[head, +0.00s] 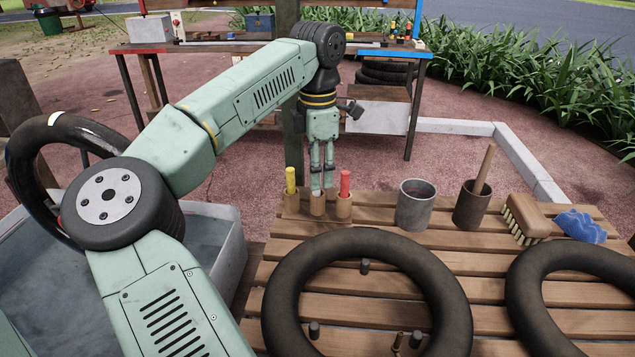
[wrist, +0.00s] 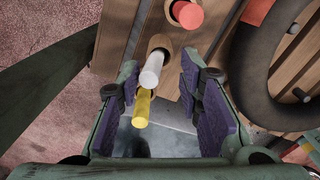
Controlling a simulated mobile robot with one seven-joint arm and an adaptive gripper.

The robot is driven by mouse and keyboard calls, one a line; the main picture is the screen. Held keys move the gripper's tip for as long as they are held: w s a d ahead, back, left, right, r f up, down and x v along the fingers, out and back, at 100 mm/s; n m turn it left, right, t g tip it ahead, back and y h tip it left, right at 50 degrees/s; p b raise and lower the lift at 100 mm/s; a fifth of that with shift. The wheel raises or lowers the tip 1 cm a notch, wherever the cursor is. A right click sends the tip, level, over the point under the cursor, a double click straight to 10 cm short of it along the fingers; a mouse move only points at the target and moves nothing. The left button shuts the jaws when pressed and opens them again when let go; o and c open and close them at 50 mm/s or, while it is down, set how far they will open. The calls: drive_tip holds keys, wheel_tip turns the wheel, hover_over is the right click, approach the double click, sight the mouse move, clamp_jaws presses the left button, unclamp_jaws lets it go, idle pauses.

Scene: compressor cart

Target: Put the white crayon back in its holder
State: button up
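The wooden holder (head: 290,208) stands at the far left of the slatted table, with three cups in a row. The yellow crayon (head: 291,181) stands in the left cup and the red crayon (head: 345,183) in the right one. In the wrist view the white crayon (wrist: 152,70) stands in the middle cup, between the red crayon (wrist: 188,14) and the yellow crayon (wrist: 143,108). In the head view my fingers hide most of it. My gripper (head: 322,186) points down over the middle cup. In the wrist view my gripper (wrist: 159,66) is open, fingers apart on either side of the white crayon, with visible gaps.
A grey metal cup (head: 415,208), a dark pot with a wooden handle (head: 471,207), a brush (head: 526,217) and a blue cloth (head: 580,226) stand right of the holder. Black tyres (head: 284,290) lie in front. A water tub (head: 225,238) is at left.

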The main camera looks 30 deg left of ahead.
wheel_tip(320, 180, up, 8)
drive_tip(key=shift+d, duration=0.15)
drive_tip(key=shift+s+f, duration=0.1)
idle(0.5)
